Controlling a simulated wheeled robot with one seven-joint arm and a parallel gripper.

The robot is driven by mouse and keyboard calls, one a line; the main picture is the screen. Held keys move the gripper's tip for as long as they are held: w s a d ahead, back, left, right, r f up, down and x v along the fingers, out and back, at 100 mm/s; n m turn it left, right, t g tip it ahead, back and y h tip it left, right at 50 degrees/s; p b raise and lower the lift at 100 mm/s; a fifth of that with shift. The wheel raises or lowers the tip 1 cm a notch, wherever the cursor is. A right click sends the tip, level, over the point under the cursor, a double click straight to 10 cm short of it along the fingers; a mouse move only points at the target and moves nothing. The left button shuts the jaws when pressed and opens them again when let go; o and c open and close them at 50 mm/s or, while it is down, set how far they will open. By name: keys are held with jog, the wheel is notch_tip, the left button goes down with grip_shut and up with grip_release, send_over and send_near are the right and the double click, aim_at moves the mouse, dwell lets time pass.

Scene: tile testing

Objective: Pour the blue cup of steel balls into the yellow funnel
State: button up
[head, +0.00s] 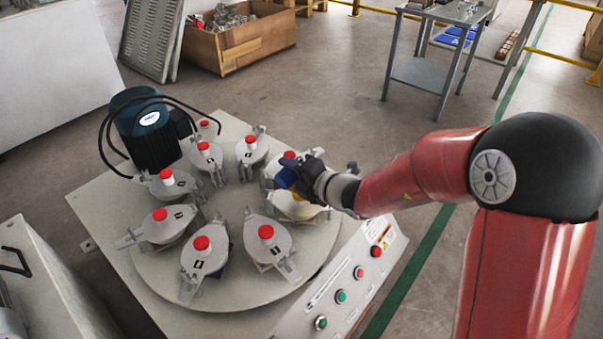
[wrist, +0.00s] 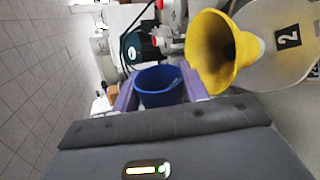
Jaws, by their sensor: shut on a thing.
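The blue cup (wrist: 160,98) is held between the two fingers of my gripper (wrist: 160,92) in the wrist view. Its rim and dark inside show, but I cannot make out any steel balls. The cup looks tilted relative to the funnel. The yellow funnel (wrist: 212,55) is close beside the cup, with its wide mouth open and its narrow end toward the plate marked 2. In the head view my gripper (head: 300,176) holds the blue cup (head: 286,178) over the right side of the round machine, and the funnel (head: 300,196) is mostly hidden below it.
Several grey jars with red knobs (head: 202,244) stand around the turntable (head: 235,285). A dark motor (head: 145,130) with cables is at the back left. A button panel (head: 345,285) is in front. A wooden crate (head: 240,45) and a metal table (head: 430,75) stand behind, with open floor between.

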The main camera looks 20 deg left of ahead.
jog(key=shift+w+d+r+m+g+y+p, duration=0.25)
jog(key=shift+m+p, duration=0.4)
jog(key=shift+p, duration=0.8)
jog(key=shift+w+a+f+m+g+p, duration=0.1)
jog(key=shift+m+g+p, duration=0.4)
jog(key=shift+p, duration=1)
jog(key=shift+w+d+r+m+g+y+p, duration=0.15)
jog(key=shift+m+p, duration=0.6)
jog(key=shift+p, duration=0.7)
dwell(3.6)
